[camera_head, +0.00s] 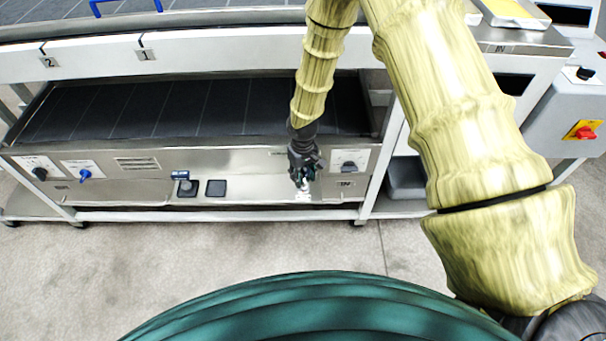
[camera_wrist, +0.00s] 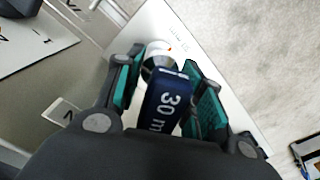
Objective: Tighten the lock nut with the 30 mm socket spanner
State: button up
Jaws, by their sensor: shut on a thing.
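My gripper (camera_head: 304,176) is low at the front of the steel machine, right of its middle. In the wrist view my gripper (camera_wrist: 163,92) has its teal-padded fingers shut on the socket spanner (camera_wrist: 167,100), which has a dark blue body marked "30 m". A bright metallic and white round end (camera_wrist: 157,54) shows beyond the spanner's body, between the fingertips. A small pale piece (camera_head: 303,193) shows under the gripper in the head view, too small to identify. I cannot make out the lock nut, nor tell whether the socket is on it.
The machine's front panel (camera_head: 240,160) carries a dial (camera_head: 348,166) right of my gripper and a blue knob (camera_head: 85,174) at the left. Two dark square items (camera_head: 187,188) lie on the lower ledge. A grey bin (camera_head: 405,178) stands right. The floor in front is clear.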

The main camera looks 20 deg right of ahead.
jog(key=shift+f+b, duration=0.55)
jog(key=shift+f, duration=0.8)
dwell(0.6)
jog(key=m, duration=0.3)
jog(key=shift+m+p, duration=0.3)
jog(key=shift+p, duration=0.1)
jog(key=shift+r+m, duration=0.1)
jog(key=shift+m, duration=0.8)
jog(key=shift+m+p, duration=0.4)
jog(key=shift+m, duration=0.5)
jog(key=m+p, duration=0.1)
jog(key=m, duration=0.2)
jog(key=shift+m, duration=0.3)
